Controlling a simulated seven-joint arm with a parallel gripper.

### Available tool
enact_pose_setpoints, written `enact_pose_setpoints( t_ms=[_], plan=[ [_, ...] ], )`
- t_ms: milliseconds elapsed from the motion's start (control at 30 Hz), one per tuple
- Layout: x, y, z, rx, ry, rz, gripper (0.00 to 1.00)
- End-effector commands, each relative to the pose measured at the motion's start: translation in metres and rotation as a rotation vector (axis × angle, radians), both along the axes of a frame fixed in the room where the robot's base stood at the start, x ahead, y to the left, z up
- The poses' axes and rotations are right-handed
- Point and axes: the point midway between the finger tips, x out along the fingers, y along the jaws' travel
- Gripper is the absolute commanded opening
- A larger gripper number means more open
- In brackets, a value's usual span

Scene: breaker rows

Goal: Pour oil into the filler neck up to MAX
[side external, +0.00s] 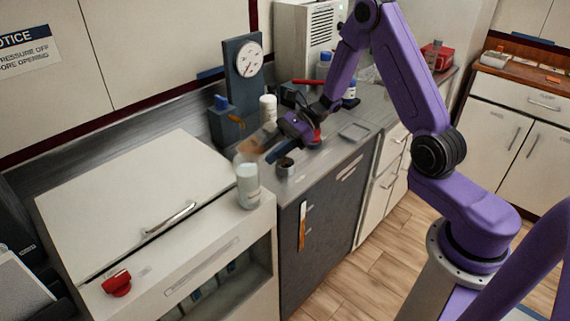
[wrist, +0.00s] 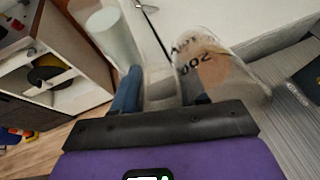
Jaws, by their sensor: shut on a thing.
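My gripper (side external: 272,150) is shut on a clear beaker (side external: 250,149) with brown oil in it, held in the air above the left end of the grey counter. In the wrist view the beaker (wrist: 222,72) is tilted, with printed marks, and its clear handle lies between my fingers (wrist: 157,92). A short dark round neck (side external: 285,168), apparently the filler neck, stands on the counter just below and right of the beaker. A narrow upright strip (side external: 302,226), white above and orange below, is on the dark cabinet front; its MAX mark is too small to read. No oil stream is visible.
A translucent white container (side external: 247,187) stands close below the beaker, on the white cabinet's edge. A gauge panel (side external: 242,75), a white bottle (side external: 268,106) and other bottles stand behind. A red knob (side external: 117,283) is at front left. The white lid (side external: 130,205) is clear.

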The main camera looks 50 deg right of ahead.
Motion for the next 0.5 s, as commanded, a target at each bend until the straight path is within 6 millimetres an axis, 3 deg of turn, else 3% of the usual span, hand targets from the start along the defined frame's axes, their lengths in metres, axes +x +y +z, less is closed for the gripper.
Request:
enact_pose_setpoints(
  t_ms=[500],
  plan=[
    [0.0002,-0.0003,-0.001,0.027,-0.009,-0.001,0.0]
  ],
)
